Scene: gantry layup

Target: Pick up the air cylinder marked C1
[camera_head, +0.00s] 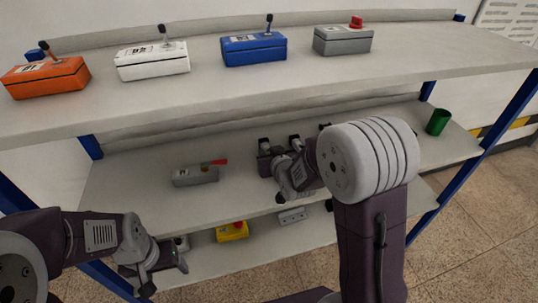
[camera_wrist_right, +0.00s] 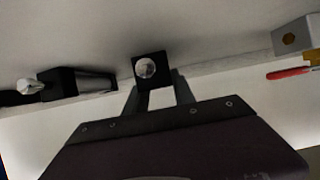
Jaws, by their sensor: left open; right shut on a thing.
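My right gripper (camera_head: 272,161) is over the middle shelf (camera_head: 130,190), mostly behind its own wrist. In the right wrist view its two fingers (camera_wrist_right: 160,84) are shut on a dark, square-ended air cylinder (camera_wrist_right: 138,65) with a round silvery face. In the head view the held cylinder seems to be the leftmost dark one (camera_head: 264,143). No C1 mark is readable. Another dark cylinder (camera_head: 295,139) stands just right of it; it also shows in the right wrist view (camera_wrist_right: 62,82). My left gripper (camera_head: 168,272) is open and empty by the lower shelf's left end.
A grey box with a red lever (camera_head: 196,175) lies left of the right gripper. A green cup (camera_head: 438,121) stands at the right end. Orange, white, blue and grey control boxes line the top shelf (camera_head: 420,60). A yellow box (camera_head: 232,232) sits on the lower shelf.

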